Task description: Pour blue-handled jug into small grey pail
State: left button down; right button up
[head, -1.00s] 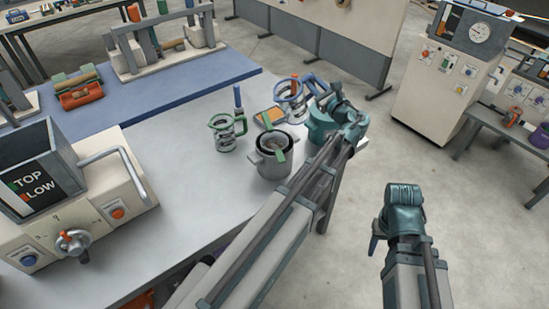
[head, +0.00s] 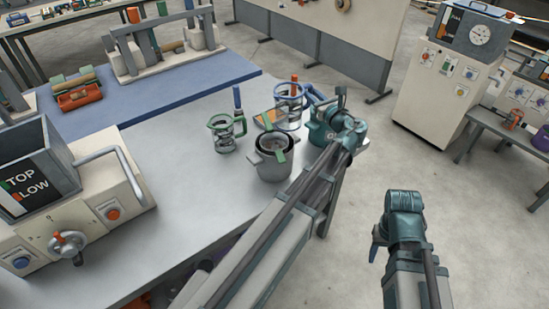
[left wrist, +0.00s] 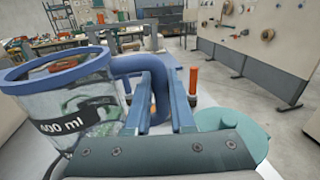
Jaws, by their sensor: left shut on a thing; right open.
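The blue-handled jug (head: 289,112) is clear with a blue rim and looks upright, behind and slightly right of the small grey pail. In the left wrist view the jug (left wrist: 70,105) shows an "ml" label, and its blue handle (left wrist: 130,66) runs to my fingers. My left gripper (head: 314,98) is shut on that handle; it also shows in the left wrist view (left wrist: 163,90). I cannot tell whether the jug touches the table. The small grey pail (head: 271,170) has a dark inside and green pieces at its rim. My right gripper (head: 378,240) is open and empty, right of the table.
A green-handled jug (head: 225,140) stands left of the pail. An orange-topped rod (head: 294,86) is behind the blue-handled jug, and an orange-yellow flat piece (head: 267,118) lies beside it. A control box (head: 75,215) stands at the left. The grey table (head: 190,195) is clear in its middle.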

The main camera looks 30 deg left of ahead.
pick_arm(q)
jog(key=shift+r+p, duration=3)
jog(key=shift+r, duration=0.05)
jog(key=shift+f, duration=0.1)
